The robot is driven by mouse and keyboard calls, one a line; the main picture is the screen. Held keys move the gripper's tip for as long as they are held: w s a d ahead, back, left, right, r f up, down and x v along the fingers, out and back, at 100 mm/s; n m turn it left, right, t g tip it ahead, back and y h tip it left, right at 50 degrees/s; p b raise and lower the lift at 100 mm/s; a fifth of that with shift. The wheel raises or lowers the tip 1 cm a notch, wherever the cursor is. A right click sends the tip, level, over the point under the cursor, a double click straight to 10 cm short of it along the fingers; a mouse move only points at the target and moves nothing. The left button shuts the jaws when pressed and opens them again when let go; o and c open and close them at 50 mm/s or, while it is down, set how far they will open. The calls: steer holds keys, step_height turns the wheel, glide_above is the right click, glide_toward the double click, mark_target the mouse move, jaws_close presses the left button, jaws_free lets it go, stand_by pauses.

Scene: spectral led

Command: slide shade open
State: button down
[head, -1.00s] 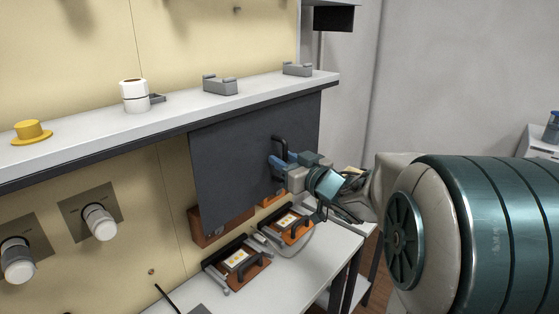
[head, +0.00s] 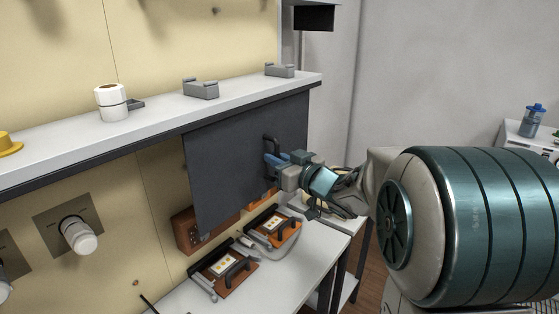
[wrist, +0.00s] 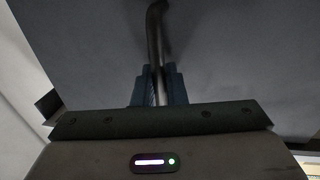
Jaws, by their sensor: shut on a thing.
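The shade is a flat dark grey panel (head: 230,170) hanging under the front edge of the white shelf. A black upright bar handle (head: 270,146) is on its right part. My gripper (head: 274,160), with blue fingers, is shut on the lower part of this handle. In the wrist view, the blue fingers (wrist: 158,88) close around the handle bar (wrist: 154,45), with the grey shade face behind. The shade covers part of the yellow wall panel and the top of an orange-brown box (head: 190,232).
The white shelf (head: 150,117) holds a white roll (head: 111,102) and grey brackets (head: 201,88). Below, a white table (head: 265,285) carries two orange-brown units with black handles (head: 238,272). White knobs (head: 78,235) stick out of the wall at left.

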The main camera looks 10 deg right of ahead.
steer(key=shift+s+a, duration=0.1)
steer(key=shift+a, duration=0.05)
steer(key=c, duration=1.6)
jaws_free()
steer(key=shift+o, duration=0.2)
steer(key=b+v, duration=0.1)
steer(key=v, duration=1.2)
steer(key=shift+s+d, duration=0.3)
steer(key=shift+w, duration=0.15)
